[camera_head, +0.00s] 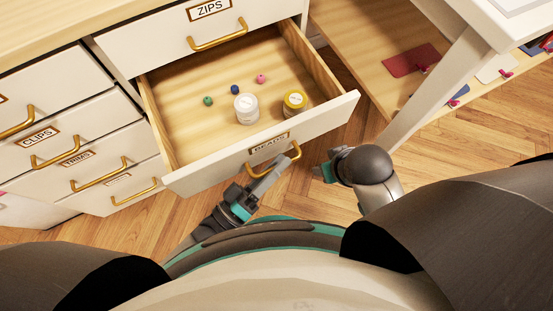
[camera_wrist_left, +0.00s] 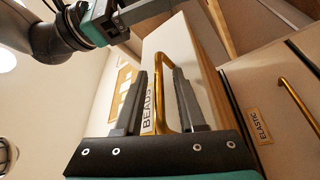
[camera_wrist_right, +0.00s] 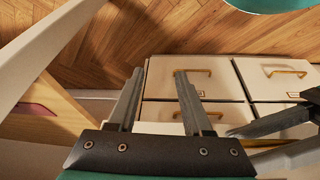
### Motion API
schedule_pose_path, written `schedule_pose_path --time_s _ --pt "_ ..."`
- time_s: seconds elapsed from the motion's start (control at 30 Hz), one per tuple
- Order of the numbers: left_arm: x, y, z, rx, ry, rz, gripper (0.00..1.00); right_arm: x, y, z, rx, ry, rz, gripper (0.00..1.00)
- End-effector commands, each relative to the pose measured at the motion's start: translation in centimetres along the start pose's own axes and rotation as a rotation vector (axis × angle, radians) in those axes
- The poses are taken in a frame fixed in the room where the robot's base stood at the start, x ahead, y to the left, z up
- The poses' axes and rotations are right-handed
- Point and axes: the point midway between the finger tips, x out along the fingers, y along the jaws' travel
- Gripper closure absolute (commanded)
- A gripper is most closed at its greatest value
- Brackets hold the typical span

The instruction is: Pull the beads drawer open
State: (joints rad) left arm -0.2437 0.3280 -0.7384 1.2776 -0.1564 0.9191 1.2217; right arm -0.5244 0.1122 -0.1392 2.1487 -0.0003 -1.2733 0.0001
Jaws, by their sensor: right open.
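The beads drawer (camera_head: 222,164) is pulled well out below the ZIPS drawer, its inside showing. It has a gold handle (camera_head: 262,160) on its front, seen also in the left wrist view (camera_wrist_left: 160,52). My left gripper (camera_head: 272,172) is at this handle with its fingers apart. In the left wrist view the handle rises between and just beyond the fingertips (camera_wrist_left: 160,72); contact cannot be told. My right gripper (camera_head: 322,170) is off to the right of the handle. In the right wrist view its fingers (camera_wrist_right: 158,72) are open and empty.
Three small beads (camera_head: 235,89), a white-lidded jar (camera_head: 246,108) and a yellow-lidded jar (camera_head: 294,102) are in the drawer. The closed ZIPS drawer (camera_head: 175,45) is above it. More closed drawers (camera_head: 85,143) stand left. A white table leg (camera_head: 435,90) is at right.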

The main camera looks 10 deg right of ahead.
Motion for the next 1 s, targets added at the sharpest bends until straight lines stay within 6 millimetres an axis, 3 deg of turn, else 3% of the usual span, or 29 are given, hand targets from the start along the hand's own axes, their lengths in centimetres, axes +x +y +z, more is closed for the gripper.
schedule_pose_path --time_s 0.6,0.77,1.0 --pt "-0.5 0.0 0.0 -0.001 0.0 0.0 0.57 -0.1 0.0 -0.1 0.0 0.001 0.0 0.5" --pt "-3.0 0.0 0.0 -0.002 -0.002 -0.004 0.57 0.0 0.0 0.1 0.0 -0.004 0.0 0.5" --pt "-8.9 -0.1 0.1 -0.001 -0.003 -0.005 0.57 1.3 0.0 1.1 0.0 -0.029 0.0 0.5"
